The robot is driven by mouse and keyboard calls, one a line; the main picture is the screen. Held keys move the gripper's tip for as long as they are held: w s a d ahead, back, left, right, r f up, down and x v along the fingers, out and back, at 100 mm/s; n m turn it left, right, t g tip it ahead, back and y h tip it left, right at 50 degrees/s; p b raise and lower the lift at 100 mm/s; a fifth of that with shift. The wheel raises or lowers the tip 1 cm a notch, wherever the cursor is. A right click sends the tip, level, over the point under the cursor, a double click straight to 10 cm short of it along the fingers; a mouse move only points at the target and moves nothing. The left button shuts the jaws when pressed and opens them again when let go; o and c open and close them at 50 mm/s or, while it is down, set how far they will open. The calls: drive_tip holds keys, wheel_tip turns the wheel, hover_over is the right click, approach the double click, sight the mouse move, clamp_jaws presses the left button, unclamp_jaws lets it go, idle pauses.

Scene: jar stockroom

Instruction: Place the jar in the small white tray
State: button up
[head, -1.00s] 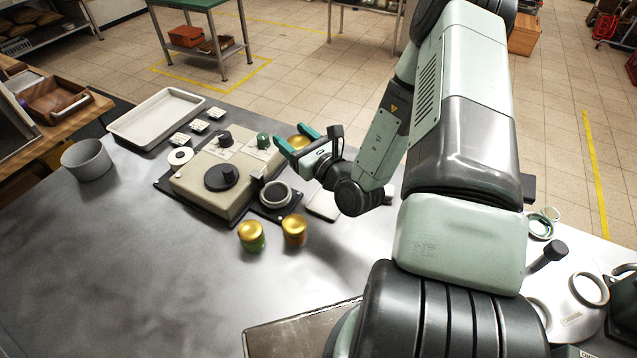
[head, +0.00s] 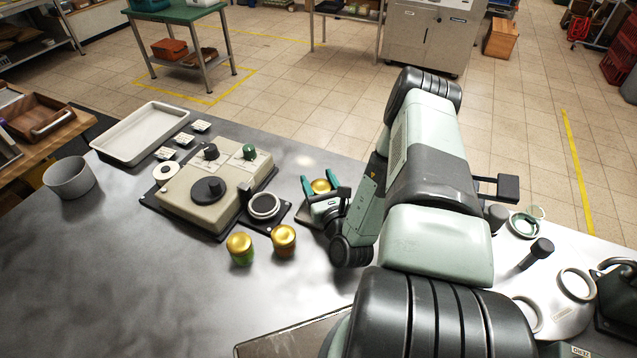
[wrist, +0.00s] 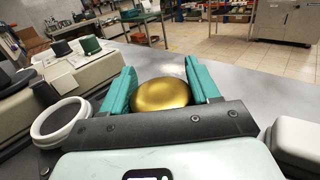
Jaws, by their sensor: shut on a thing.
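The jar, with a gold lid (head: 320,186), sits between the teal fingers of my gripper (head: 320,186). My gripper is shut on it. In the wrist view the gold lid (wrist: 160,94) fills the space between both fingers; the jar's body is hidden. I cannot tell whether the jar touches anything beneath. A larger white rectangular tray (head: 112,151) lies empty at the bench's far left.
Two gold-lidded jars (head: 240,249) (head: 284,240) stand in front of a beige machine (head: 178,199) with knobs. A round ring-topped piece (head: 264,206) is left of my gripper. A grey pot (head: 70,178) stands at left. The front-left bench is clear.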

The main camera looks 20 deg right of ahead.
drive_tip(key=shift+f, duration=0.25)
drive_tip(key=o, duration=1.2)
drive_tip(key=shift+f, duration=0.15)
drive_tip(key=s, duration=0.4)
